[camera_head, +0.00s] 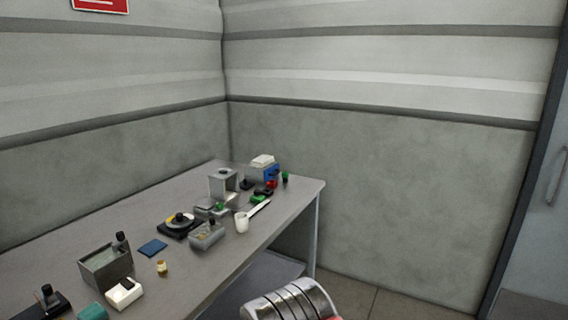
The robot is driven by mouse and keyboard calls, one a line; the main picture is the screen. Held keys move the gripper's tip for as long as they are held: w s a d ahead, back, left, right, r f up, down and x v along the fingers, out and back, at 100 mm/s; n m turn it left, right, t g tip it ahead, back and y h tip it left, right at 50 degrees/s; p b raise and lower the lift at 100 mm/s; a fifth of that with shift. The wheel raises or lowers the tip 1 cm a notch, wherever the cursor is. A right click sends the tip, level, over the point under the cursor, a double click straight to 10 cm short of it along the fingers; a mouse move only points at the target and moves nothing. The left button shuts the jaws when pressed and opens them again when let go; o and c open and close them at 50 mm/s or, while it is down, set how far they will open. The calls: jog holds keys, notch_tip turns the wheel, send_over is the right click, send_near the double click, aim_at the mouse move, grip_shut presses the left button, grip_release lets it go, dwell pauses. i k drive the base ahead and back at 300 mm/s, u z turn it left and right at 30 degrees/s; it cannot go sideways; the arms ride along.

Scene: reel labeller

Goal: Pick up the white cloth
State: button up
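A small white folded thing (263,160), which may be the white cloth, lies on top of a blue box (269,172) at the far end of the grey table. It is too small to tell its material for sure. No gripper fingers show; only a silver ribbed part, likely of my arm, shows at the bottom of the picture, well apart from the white thing.
The grey table (75,232) runs along the left wall. A grey metal device (223,184), a black reel stand (180,224), open grey bins (105,267) and a blue pad (153,248) crowd it. Open floor lies to its right. A door stands far right.

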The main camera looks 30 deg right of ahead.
aim_at(261, 162)
jog(key=z, duration=1.6)
jog(key=i, duration=2.2)
jog(key=z, duration=0.05)
